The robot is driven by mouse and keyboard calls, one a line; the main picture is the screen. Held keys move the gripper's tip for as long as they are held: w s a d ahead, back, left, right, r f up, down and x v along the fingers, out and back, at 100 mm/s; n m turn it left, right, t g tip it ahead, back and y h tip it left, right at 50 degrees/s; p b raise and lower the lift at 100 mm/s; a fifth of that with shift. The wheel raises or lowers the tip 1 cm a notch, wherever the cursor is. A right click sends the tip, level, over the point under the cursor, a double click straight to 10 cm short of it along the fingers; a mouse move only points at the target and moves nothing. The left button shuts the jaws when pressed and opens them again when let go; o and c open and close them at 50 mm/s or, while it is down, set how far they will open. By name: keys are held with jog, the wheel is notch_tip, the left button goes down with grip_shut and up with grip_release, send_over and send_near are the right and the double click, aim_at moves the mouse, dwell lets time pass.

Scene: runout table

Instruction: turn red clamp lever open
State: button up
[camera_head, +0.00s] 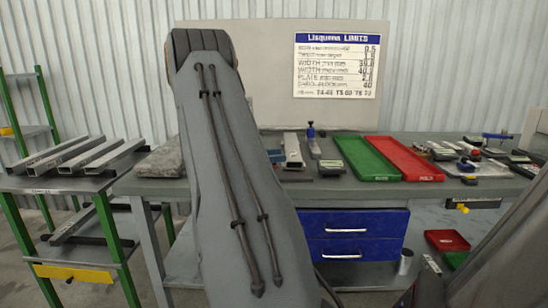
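No red clamp lever can be made out for sure. A cluster of small fixtures (467,165) at the right end of the runout table (420,195) has a small reddish part, too small to tell what it is. A blue-handled piece (495,136) stands behind it. My grey arm link with dark cables rises through the left middle and hides part of the table. My gripper is not in view.
A green tray (366,158) and a red tray (403,158) lie mid-table, beside a metal block (293,150). Blue drawers (352,234) sit below. A green-legged rack (66,184) with metal bars stands at left. A limits sign (337,66) hangs behind.

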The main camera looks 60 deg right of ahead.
jog(key=shift+a, duration=0.1)
jog(key=b+v, duration=0.1)
jog(key=v, duration=0.6)
jog(key=shift+w+a, duration=0.2)
jog(key=shift+w, duration=0.05)
jog(key=shift+c, duration=0.5)
